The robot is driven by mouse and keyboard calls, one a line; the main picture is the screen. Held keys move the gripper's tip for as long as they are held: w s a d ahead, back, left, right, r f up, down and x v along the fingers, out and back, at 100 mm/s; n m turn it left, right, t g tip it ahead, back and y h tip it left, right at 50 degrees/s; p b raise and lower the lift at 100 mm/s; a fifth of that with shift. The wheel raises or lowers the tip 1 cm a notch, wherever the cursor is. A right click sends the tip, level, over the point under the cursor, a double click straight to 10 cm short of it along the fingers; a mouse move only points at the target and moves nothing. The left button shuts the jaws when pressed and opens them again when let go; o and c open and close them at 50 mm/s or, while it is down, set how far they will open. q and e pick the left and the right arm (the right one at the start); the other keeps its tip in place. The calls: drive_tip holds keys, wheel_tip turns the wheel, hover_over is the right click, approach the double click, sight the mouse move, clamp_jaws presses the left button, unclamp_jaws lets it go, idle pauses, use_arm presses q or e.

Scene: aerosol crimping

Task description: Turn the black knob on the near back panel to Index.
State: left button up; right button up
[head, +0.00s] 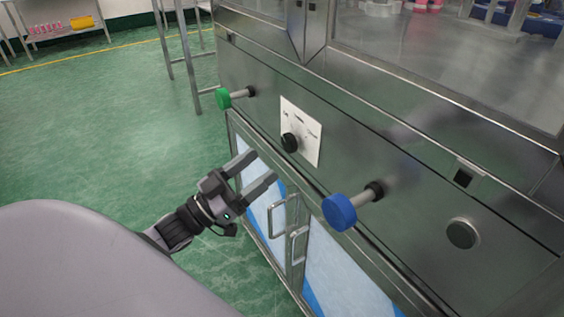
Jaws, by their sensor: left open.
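The black knob (289,143) sits on a white label plate (309,150) on the steel panel, in the middle of the head view. Small markings show along the plate's top, too small to read, so I cannot tell which one the knob points at. My left gripper (261,168) is open and empty, below and to the left of the knob. Its two fingers point up and right toward the panel and appear apart from the knob. My right gripper is not in view.
A green knob (224,98) on a stem sticks out left of the plate, and a blue knob (340,212) sticks out at lower right. A round steel button (463,234) is farther right. Cabinet doors with handles (277,218) are below. Green floor (120,130) is open at left.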

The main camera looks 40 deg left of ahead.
sight(286, 145)
use_arm(q)
drive_tip(key=shift+x, duration=3.55)
drive_tip(key=c, duration=1.1)
